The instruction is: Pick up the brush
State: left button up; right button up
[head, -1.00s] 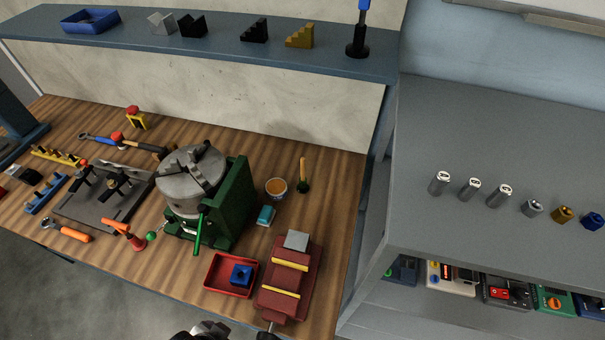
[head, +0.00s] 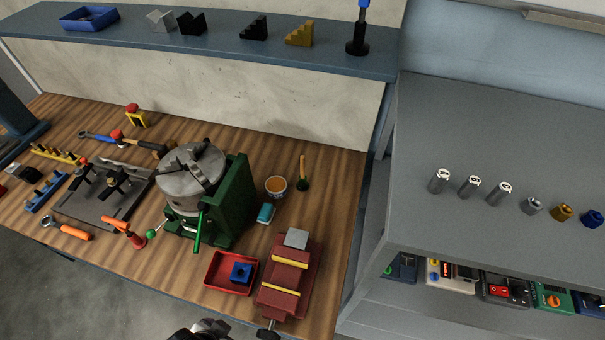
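The brush (head: 303,175) has a yellow wooden handle pointing up and a dark green head down on the wooden bench. It stands beside a small round pot with orange-brown contents (head: 276,186), to its right and apart from it. A dark metal part of mine, seemingly my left gripper (head: 203,331), just shows at the bottom edge, far from the brush. Its fingers are cut off, so its opening cannot be told. My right gripper is not in view.
A green-based chuck (head: 190,173) stands left of the brush. A grey cart (head: 470,130) stands right. Bare wood surrounds the brush's right side.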

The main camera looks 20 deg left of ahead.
pick_arm(q)
jog(key=shift+c, duration=0.4)
jog(key=c, duration=0.8)
